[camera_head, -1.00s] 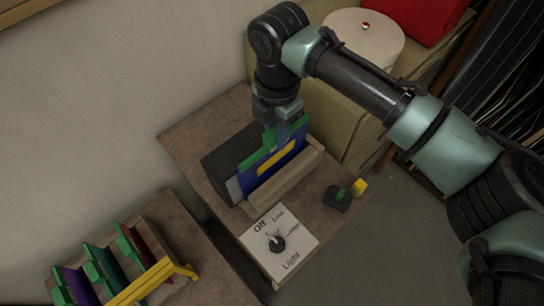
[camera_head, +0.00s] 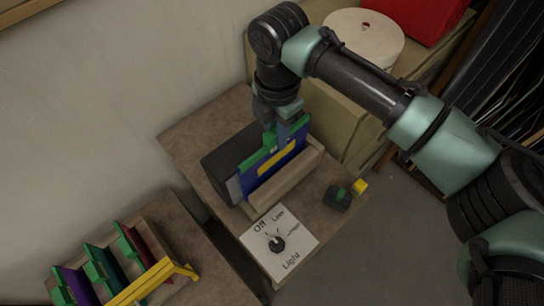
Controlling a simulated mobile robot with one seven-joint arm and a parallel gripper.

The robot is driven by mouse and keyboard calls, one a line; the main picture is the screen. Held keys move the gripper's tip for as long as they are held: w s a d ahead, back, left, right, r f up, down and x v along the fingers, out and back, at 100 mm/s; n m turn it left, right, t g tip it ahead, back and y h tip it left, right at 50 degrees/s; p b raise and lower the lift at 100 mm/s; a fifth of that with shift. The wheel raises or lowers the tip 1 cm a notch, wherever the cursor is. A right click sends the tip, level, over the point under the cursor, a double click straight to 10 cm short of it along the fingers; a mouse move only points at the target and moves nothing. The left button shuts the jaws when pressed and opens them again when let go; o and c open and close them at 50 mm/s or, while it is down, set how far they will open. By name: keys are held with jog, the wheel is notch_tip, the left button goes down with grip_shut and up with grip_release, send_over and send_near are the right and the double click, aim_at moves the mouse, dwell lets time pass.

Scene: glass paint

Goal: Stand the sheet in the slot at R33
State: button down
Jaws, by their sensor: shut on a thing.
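A blue sheet (camera_head: 264,176) with a green top edge and a yellow bar on its face stands upright, slightly slanted in the picture. Its lower part is hidden behind the front rail of a tan wooden holder (camera_head: 290,182), so I cannot tell how deep it sits. My gripper (camera_head: 285,127) is above the holder, shut on the sheet's green top edge. I cannot read any R33 mark. More sheets with green edges, purple (camera_head: 73,284), teal (camera_head: 104,270) and dark red (camera_head: 133,244), stand in a rack with a yellow bar (camera_head: 150,280) at lower left.
A dark block (camera_head: 222,160) stands close behind the holder. A white light-switch panel with a knob (camera_head: 279,243) lies in front. A small dark block with green and yellow parts (camera_head: 337,198) is at right. A white round drum (camera_head: 365,38) and a red box (camera_head: 425,15) are behind.

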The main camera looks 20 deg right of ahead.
jog(key=shift+d+r+p, duration=0.1)
jog(key=shift+r+p, duration=0.2)
jog(key=shift+p, duration=0.2)
dwell(0.8)
jog(key=shift+f, duration=0.25)
dwell(0.7)
jog(key=c, duration=0.6)
grip_release()
jog(key=shift+c, duration=0.2)
notch_tip(320, 180, up, 7)
jog(key=p, duration=0.6)
jog(key=shift+o, duration=0.2)
